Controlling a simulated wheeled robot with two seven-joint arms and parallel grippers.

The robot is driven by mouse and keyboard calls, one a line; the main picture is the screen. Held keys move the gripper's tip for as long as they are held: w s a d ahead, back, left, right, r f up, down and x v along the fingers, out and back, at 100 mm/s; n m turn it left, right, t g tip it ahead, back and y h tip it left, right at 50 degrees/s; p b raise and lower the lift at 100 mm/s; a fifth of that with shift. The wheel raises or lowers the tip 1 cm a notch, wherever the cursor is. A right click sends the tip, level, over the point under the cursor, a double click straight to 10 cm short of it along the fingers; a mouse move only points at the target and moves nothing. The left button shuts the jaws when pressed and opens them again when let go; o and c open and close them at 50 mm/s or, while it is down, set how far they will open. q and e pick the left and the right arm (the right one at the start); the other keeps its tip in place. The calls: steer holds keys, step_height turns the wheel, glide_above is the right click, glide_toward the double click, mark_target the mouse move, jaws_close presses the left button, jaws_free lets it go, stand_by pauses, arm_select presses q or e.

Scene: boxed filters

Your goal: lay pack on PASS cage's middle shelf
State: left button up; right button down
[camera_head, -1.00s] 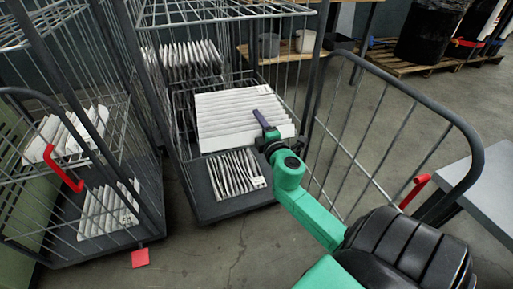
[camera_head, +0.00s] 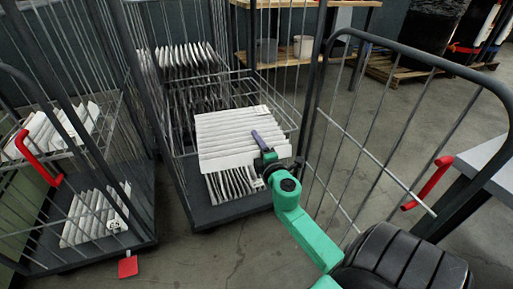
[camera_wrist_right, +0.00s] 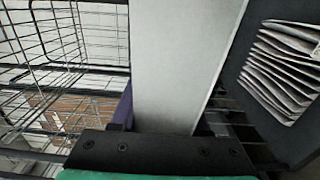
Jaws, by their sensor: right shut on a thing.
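The pack, a white pleated filter block (camera_head: 228,136), is held tilted at the open front of the middle cage (camera_head: 205,212). My right gripper (camera_head: 258,138) is shut on its right part, with a purple finger lying over the pleated face. In the right wrist view the pack (camera_wrist_right: 180,60) is a broad pale panel running up from the jaws, beside the purple finger (camera_wrist_right: 123,108). The middle cage's wire shelf (camera_head: 283,112) shows behind and around the pack; whether they touch is unclear. No PASS label is readable. My left gripper is out of view.
Other filters (camera_head: 232,184) lie on this cage's base, and more (camera_head: 185,55) stand at its back. A left cage holds filters on its shelf (camera_head: 58,130) and base (camera_head: 95,212), with a red tag (camera_head: 128,266).

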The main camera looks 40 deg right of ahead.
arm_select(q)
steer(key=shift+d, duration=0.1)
arm_select(e)
steer(key=shift+f, duration=0.15)
steer(key=shift+c, duration=1.9)
jaws_free()
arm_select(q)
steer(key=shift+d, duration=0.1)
arm_select(e)
steer(key=shift+r, duration=0.2)
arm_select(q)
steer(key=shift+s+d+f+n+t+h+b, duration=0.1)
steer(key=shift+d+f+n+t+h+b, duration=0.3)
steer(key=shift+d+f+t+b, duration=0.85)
arm_select(e)
steer(key=v, duration=1.2)
